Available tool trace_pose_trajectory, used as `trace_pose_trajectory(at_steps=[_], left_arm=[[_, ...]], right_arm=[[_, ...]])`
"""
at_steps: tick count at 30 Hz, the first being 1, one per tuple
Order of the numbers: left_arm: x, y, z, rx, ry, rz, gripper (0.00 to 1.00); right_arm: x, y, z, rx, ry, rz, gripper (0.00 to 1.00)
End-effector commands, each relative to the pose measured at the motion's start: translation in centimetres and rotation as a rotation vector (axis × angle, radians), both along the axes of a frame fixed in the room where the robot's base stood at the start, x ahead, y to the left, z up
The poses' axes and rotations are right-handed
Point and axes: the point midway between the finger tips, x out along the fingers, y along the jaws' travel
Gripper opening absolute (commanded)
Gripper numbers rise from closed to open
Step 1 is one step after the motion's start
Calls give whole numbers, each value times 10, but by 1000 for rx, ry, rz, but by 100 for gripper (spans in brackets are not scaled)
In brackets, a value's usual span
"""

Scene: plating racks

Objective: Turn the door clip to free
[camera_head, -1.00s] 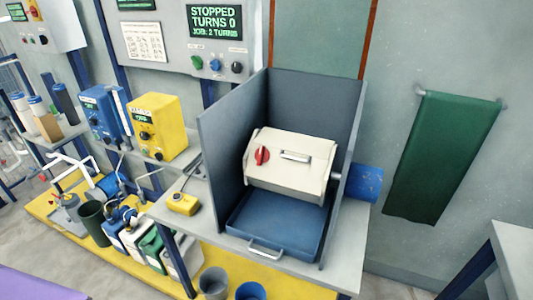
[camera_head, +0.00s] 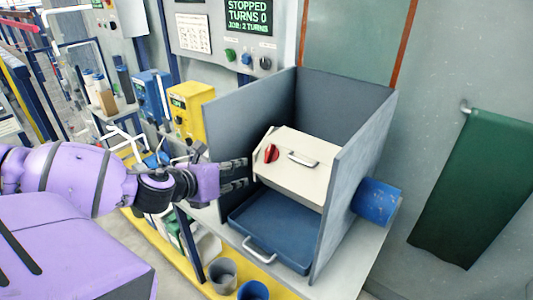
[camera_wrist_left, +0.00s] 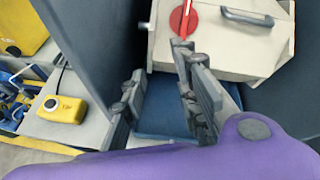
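The red door clip (camera_head: 271,154) sits on the left part of the cream barrel's door (camera_head: 295,170), with its handle standing roughly upright in the head view. In the wrist view the clip (camera_wrist_left: 183,20) is at the top, partly cut by the frame edge. My left gripper (camera_head: 243,174) is open and empty, at the left panel of the grey housing, left of and slightly below the clip. In the wrist view its two fingers (camera_wrist_left: 160,68) are apart, with the clip beyond them and not touched. My right gripper is in neither view.
Grey side panels (camera_head: 232,130) flank the barrel; the left one is close to my fingers. A blue tray (camera_head: 285,238) lies below the barrel. A silver door handle (camera_head: 303,159) is right of the clip. A yellow pendant (camera_wrist_left: 62,109) rests on the left bench.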

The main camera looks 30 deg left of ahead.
Motion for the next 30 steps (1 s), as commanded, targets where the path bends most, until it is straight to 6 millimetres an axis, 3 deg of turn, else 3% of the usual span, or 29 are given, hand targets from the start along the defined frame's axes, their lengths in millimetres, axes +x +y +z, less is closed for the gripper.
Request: trace_pose_trajectory(at_steps=[3, 8, 19, 30], left_arm=[[19, -18, 31, 176, -36, -116, 28], [30, -29, 47, 280, -58, -180, 28], [76, -34, 22, 290, -54, -190, 28], [101, -36, 20, 287, -61, -186, 28]], right_arm=[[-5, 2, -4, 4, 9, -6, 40], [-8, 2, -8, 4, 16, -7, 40], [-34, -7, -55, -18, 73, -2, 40], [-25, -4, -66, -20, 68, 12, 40]])
